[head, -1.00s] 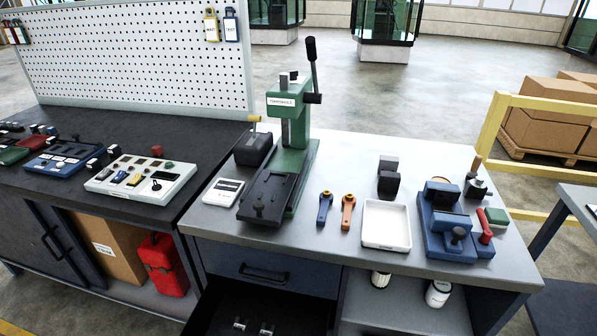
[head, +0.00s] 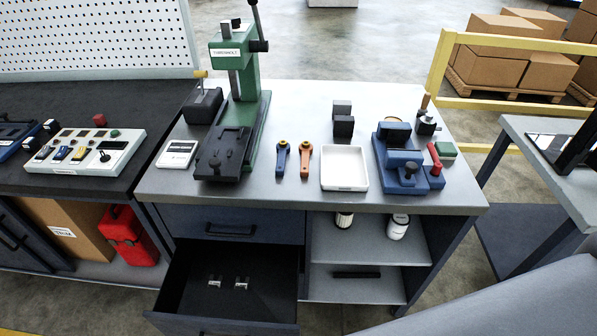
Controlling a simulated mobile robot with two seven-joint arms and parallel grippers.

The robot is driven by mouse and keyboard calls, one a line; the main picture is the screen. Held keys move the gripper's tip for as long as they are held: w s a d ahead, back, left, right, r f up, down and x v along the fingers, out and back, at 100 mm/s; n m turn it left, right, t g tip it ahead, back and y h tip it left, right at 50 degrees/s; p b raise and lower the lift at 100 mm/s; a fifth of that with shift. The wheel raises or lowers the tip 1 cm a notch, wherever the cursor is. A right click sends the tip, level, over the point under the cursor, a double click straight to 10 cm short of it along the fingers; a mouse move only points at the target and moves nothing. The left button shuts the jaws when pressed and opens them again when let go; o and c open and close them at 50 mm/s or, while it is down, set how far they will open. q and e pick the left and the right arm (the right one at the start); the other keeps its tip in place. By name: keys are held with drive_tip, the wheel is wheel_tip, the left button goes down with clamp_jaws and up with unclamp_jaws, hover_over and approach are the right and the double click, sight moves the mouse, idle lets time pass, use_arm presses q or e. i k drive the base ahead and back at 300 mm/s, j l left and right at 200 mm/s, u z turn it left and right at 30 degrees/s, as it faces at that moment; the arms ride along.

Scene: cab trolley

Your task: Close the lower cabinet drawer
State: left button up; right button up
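The lower cabinet drawer (head: 180,286) is pulled out below the worktop in the head view. Its dark inside holds two small metallic parts (head: 228,282) near the middle. Its front is partly cut off by the bottom edge of the picture. The upper drawer (head: 232,227) above it is shut, with a black bar handle. Neither of my grippers is in view.
The grey worktop (head: 290,190) carries a green press (head: 246,110), a white tray (head: 345,168) and a blue fixture (head: 400,155). Open shelves (head: 368,245) are right of the drawer. A large grey surface (head: 500,300) fills the lower right corner.

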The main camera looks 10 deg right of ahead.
sight(185, 305)
drive_tip(key=k+j, duration=0.7)
drive_tip(key=i+l+u, duration=0.4)
drive_tip(key=u, duration=0.2)
drive_tip(key=k+l, duration=0.05)
